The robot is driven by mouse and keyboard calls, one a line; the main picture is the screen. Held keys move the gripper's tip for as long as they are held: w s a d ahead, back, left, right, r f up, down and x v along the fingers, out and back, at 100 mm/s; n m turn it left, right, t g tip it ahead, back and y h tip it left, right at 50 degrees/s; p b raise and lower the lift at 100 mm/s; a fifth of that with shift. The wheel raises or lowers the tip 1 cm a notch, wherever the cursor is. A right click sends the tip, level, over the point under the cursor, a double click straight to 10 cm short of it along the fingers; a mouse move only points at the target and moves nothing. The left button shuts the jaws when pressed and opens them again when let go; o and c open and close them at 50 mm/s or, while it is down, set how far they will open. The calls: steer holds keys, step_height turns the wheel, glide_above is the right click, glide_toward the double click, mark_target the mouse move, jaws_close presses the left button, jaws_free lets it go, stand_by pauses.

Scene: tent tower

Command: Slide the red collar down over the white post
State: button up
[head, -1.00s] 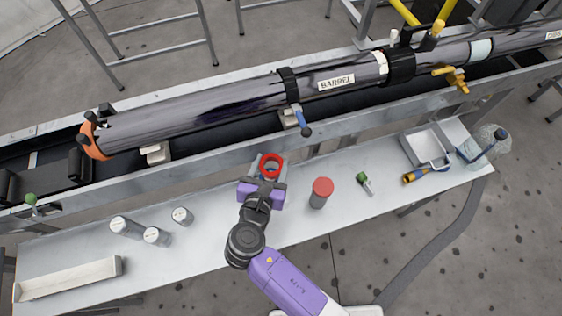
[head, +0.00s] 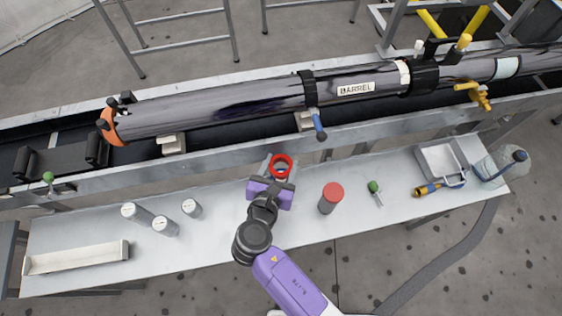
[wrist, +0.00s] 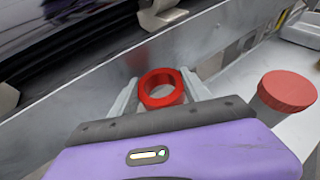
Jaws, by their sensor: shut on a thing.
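The red collar (head: 282,166) is a short open ring. My gripper (head: 277,176) is shut on it near the back edge of the bench, beside the rail. In the wrist view the collar (wrist: 161,89) sits between the two grey fingers, its opening facing up toward the camera. I cannot tell how high it is above the bench. Only pale grey shows through it, and I cannot tell whether a post is beneath. I cannot tell whether any is the white post.
A grey cylinder with a red top (head: 331,198) stands close right of my gripper. Further right are a green-knobbed piece (head: 375,189), a screwdriver (head: 428,189) and a metal tray (head: 441,161). A long trough (head: 77,258) lies at left. The barrel (head: 240,108) runs behind the rail.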

steer(key=shift+f+b, duration=1.45)
steer(key=shift+f, duration=1.5)
steer(key=shift+f, duration=0.3)
steer(key=o, duration=1.6)
steer(key=shift+c, duration=0.2)
steer(key=v, duration=0.7)
steer(key=shift+s, duration=0.35)
steer(key=shift+a+r, duration=0.1)
steer(key=shift+a, duration=0.05)
